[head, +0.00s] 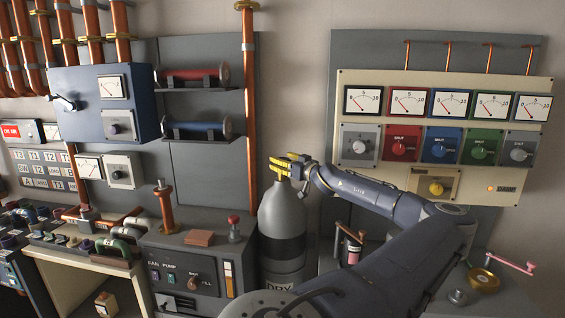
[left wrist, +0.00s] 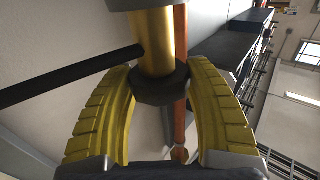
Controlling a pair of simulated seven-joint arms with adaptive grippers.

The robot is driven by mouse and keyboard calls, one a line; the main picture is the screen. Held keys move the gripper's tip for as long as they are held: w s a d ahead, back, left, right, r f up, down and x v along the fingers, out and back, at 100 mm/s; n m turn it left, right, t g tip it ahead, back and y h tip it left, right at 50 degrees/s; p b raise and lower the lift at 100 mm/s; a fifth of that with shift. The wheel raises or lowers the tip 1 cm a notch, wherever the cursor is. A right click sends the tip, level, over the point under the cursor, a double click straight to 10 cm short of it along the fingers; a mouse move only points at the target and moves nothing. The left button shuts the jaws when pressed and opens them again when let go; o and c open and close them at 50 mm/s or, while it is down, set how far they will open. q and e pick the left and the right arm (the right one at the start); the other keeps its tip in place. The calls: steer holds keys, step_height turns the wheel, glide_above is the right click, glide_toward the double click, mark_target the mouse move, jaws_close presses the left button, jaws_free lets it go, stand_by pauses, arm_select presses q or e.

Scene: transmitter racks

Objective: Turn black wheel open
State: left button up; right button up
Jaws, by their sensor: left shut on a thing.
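A grey gas cylinder (head: 283,222) with a dark band stands upright on the floor in the head view. My left gripper (head: 288,166), with yellow fingers, is at the top of this cylinder and hides its valve there. In the left wrist view the two curved fingers are shut on a small round black wheel (left wrist: 161,87), one on each side. The wheel sits on a brass valve body (left wrist: 158,45). A black rod or hose (left wrist: 70,78) runs from the brass body to the left. My right gripper is not in view.
A copper pipe (head: 250,110) rises behind the cylinder. A grey control box (head: 188,265) with a red-topped knob stands close on its left. A meter panel (head: 445,85) with coloured switches is at the right, and a pink-handled crank (head: 515,263) is below it.

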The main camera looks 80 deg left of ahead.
arm_select(q)
steer(key=shift+n+g+h, duration=2.3)
steer(key=shift+g+h, duration=0.1)
steer(key=shift+g, duration=0.3)
steer(key=shift+c, duration=0.2)
steer(key=shift+n+g+h, duration=0.3)
steer(key=shift+n+h, duration=0.1)
steer(key=shift+h, duration=0.1)
steer(key=o, duration=1.2)
steer(key=shift+m+t+y, duration=0.7)
steer(key=shift+m+y, duration=0.1)
steer(key=shift+y, duration=0.2)
steer(key=shift+m+t+y, duration=1.7)
steer(key=shift+t, duration=0.3)
steer(key=shift+m+t+y, duration=0.4)
steer(key=shift+m+t, duration=0.2)
steer(key=shift+t, duration=0.1)
